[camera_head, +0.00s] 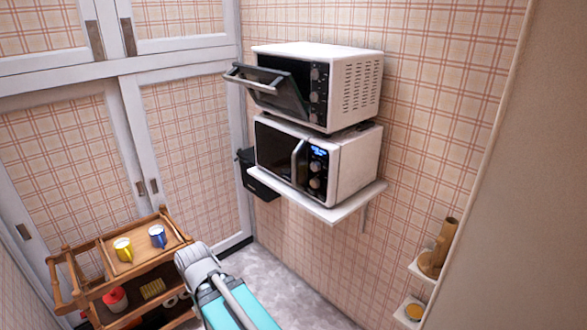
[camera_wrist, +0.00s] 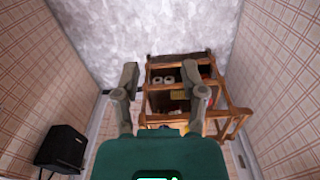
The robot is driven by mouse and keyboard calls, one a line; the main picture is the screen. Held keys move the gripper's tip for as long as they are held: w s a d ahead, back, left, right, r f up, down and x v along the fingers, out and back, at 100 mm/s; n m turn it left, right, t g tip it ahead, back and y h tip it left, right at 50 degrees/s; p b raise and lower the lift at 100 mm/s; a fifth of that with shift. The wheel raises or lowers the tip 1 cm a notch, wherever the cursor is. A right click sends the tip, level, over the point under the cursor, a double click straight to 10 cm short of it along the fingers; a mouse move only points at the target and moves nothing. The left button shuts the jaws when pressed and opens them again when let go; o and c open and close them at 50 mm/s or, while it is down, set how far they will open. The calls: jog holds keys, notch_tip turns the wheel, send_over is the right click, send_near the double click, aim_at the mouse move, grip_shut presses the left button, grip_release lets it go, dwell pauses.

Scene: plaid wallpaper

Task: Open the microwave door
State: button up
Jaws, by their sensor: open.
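The microwave (camera_head: 314,160) is a white box with a dark front on a wall shelf. Its door (camera_head: 273,150) is shut, with a vertical handle (camera_head: 297,160) beside the lit control panel. My arm shows low in the head view, well below and left of the microwave; my gripper's fingertips are not clear there. In the wrist view my gripper (camera_wrist: 166,80) is open and empty, its two fingers spread wide in front of the wooden cart. The microwave is not in the wrist view.
A toaster oven (camera_head: 345,85) with its door (camera_head: 268,88) tilted open sits on top of the microwave. A white shelf (camera_head: 330,210) bears both. A wooden cart (camera_head: 90,262) with mugs stands at lower left. A black bin (camera_wrist: 62,148) hangs by the wall. Grey floor (camera_wrist: 145,25) is clear.

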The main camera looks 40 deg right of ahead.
jog(key=w+d+r+m+h, duration=0.2)
jog(key=w+d+m+h, duration=0.3)
jog(key=d, duration=0.5)
jog(key=m+t+h+p, duration=0.1)
jog(key=m+h+p, duration=0.1)
jog(key=m+h, duration=1.05)
send_near(293, 169)
jog(key=a, duration=0.3)
jog(key=shift+s+d+f+h, duration=0.1)
jog(key=shift+f+h, duration=0.05)
jog(key=shift+h, duration=0.1)
jog(key=shift+d, duration=0.15)
jog(key=d, duration=0.9)
jog(key=w+d, duration=0.1)
jog(key=d, duration=0.3)
jog(key=shift+d, duration=0.2)
